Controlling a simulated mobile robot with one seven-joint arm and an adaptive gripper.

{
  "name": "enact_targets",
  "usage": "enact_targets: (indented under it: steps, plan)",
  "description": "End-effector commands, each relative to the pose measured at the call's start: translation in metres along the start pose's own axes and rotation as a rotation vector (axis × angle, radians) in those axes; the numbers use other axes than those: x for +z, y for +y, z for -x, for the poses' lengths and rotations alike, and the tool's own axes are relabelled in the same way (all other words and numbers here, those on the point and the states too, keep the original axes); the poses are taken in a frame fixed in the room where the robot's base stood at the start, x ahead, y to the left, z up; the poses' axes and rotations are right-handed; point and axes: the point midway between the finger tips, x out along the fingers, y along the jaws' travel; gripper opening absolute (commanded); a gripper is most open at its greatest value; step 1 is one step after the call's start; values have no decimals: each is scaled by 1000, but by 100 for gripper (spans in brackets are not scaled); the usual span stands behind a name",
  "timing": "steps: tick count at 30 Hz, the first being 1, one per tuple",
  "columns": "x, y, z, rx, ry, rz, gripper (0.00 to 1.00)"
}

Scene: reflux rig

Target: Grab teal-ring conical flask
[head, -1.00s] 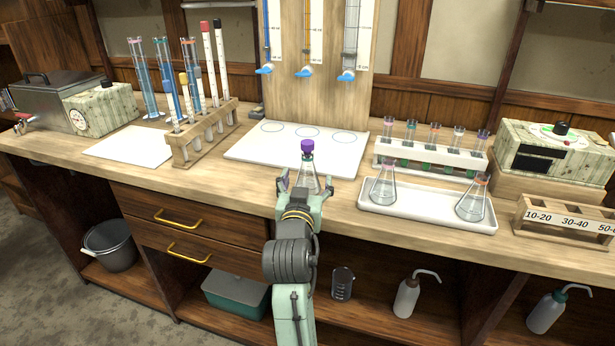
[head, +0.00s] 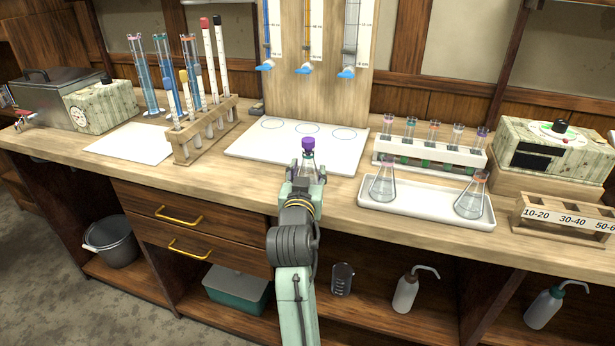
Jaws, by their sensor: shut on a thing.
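A clear conical flask (head: 308,160) with a purple stopper (head: 308,144) stands near the bench's front edge, before the white board. My gripper (head: 306,181) is shut on this flask from the front, and its fingers hide the lower body. The flask looks upright.
The white board (head: 255,150) with drawn circles lies behind the held flask, under burettes (head: 307,40). The white tray (head: 420,206) is close on the right, with a rack of tubes (head: 430,158) behind it. A wooden tube rack (head: 190,152) stands left. Bare bench lies left of my gripper.

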Motion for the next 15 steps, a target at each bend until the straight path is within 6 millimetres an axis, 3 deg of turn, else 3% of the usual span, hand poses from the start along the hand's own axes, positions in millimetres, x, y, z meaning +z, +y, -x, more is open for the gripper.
enact_targets:
  steps: [15]
  plan:
    - [0, 0, 0, 1, -1, 0, 0]
